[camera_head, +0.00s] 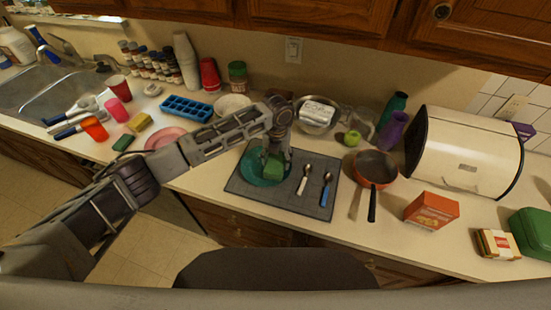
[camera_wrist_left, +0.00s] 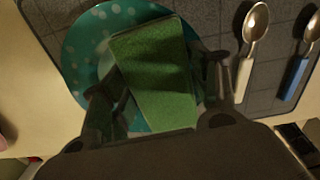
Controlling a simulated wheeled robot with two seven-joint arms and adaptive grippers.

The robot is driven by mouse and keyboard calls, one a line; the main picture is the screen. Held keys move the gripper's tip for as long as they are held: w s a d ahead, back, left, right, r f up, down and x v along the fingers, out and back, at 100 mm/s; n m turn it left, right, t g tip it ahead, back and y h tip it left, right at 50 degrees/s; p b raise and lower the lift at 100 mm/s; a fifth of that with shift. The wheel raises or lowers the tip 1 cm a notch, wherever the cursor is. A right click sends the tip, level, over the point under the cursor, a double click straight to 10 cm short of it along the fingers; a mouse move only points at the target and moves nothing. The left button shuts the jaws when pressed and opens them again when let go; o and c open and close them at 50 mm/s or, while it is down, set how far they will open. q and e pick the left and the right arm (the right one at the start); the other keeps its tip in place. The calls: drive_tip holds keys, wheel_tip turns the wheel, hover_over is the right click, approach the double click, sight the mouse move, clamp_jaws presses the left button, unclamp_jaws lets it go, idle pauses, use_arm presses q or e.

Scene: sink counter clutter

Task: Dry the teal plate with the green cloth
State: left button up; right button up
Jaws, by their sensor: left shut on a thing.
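The teal plate (camera_head: 252,174) lies on a dark grey mat (camera_head: 309,206) on the counter. In the left wrist view the plate (camera_wrist_left: 85,58) shows pale dots. My left gripper (camera_head: 276,158) is shut on the green cloth (camera_head: 273,168), a folded block held over the plate's right part. In the left wrist view the cloth (camera_wrist_left: 158,75) sits between the two fingers and covers part of the plate. I cannot tell whether the cloth presses on the plate. My right gripper is not in view.
A white-handled spoon (camera_head: 304,180) and a blue-handled spoon (camera_head: 326,188) lie right of the plate. A pan (camera_head: 377,168) stands beyond the mat's right edge. A pink plate (camera_head: 166,137), a blue ice tray (camera_head: 187,108) and a bowl (camera_head: 233,104) crowd the left and back.

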use_arm(q)
drive_tip(key=shift+r, duration=2.95)
drive_tip(key=shift+r, duration=0.1)
drive_tip(key=shift+r, duration=1.45)
drive_tip(key=shift+a+f, duration=0.1)
drive_tip(key=shift+f, duration=0.05)
